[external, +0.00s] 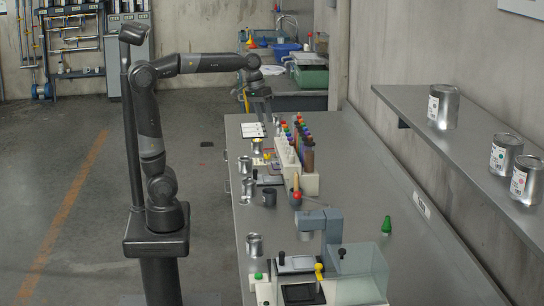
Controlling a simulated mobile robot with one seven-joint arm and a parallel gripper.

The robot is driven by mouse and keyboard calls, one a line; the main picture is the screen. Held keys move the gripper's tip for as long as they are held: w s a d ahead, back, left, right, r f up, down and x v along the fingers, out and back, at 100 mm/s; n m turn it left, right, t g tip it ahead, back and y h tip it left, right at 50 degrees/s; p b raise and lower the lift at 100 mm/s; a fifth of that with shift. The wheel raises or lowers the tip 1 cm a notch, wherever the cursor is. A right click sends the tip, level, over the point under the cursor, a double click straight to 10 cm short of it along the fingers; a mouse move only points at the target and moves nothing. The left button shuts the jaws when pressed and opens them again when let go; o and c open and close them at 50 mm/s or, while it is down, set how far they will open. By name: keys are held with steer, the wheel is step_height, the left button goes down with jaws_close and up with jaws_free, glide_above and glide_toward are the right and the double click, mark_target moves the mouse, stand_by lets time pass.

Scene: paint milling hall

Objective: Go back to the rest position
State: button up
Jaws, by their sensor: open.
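My gripper (262,112) is at the end of my raised, stretched-out arm, over the far part of the grey bench (345,180). It points down and is open, with nothing seen between its fingers. It is above a white sheet or card (253,130) on the bench and left of a white rack (288,162) holding several bottles with coloured caps. The fingertips are small and dark here, and their exact height above the bench is hard to tell.
A wall shelf (470,135) holds paint cans. Floor at left (60,190) is clear.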

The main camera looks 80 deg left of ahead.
steer(key=s+d+f+m+t, duration=0.1)
steer(key=s+d+f+m, duration=0.1)
steer(key=s, duration=0.3)
steer(key=s+d+f+m+t+y, duration=0.1)
steer(key=s+d+f+m, duration=0.1)
steer(key=s+f, duration=0.3)
steer(key=s+d+f+m+t, duration=0.1)
steer(key=s+d+f+m, duration=0.1)
steer(key=s+f, duration=0.2)
steer(key=shift+s+d+f+m, duration=0.15)
steer(key=shift+s+f+m, duration=0.15)
steer(key=shift+s, duration=0.6)
